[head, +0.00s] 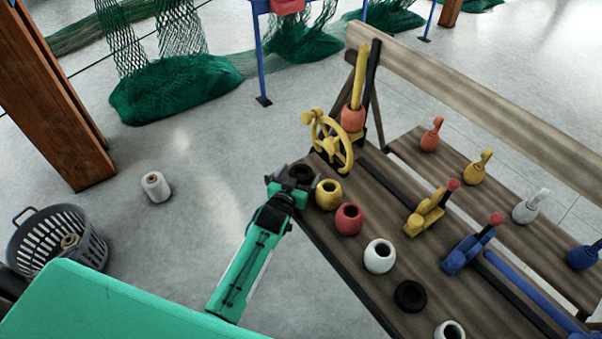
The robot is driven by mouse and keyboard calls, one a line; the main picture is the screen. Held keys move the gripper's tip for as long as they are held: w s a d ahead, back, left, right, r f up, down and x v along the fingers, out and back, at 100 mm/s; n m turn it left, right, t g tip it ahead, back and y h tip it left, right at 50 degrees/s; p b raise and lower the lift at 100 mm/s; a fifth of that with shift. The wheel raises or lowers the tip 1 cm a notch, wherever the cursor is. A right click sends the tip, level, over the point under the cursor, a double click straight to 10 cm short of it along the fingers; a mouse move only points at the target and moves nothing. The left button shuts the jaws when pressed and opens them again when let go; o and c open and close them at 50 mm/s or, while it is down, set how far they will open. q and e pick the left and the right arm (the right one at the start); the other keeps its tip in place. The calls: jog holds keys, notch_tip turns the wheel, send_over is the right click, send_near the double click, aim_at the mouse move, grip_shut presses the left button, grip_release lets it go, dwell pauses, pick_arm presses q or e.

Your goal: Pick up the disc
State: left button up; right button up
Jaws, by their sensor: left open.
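A dark, round, ring-like piece (301,172), which looks like the disc, lies at the near left corner of the wooden bench (345,270). My left gripper (291,181) is at that corner, open, its fingers right beside the dark piece. I cannot tell from this view whether they touch it or reach around it. A second black ring-shaped piece (410,296) lies further along the bench, apart from my gripper. My right gripper is not in view.
Yellow (328,194), red (349,219) and white (379,256) hollow round pieces line the bench's near edge. A yellow handwheel (332,141) stands close beyond my left gripper. Levers sit further right. A grey basket (58,240) and white spool (156,186) stand on open floor.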

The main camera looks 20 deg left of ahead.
pick_arm(q)
jog(key=shift+c, duration=0.3)
jog(key=c, duration=1)
jog(key=shift+r, duration=0.15)
notch_tip(320, 180, up, 20)
jog(key=shift+f+b, duration=0.1)
jog(key=shift+b, duration=0.2)
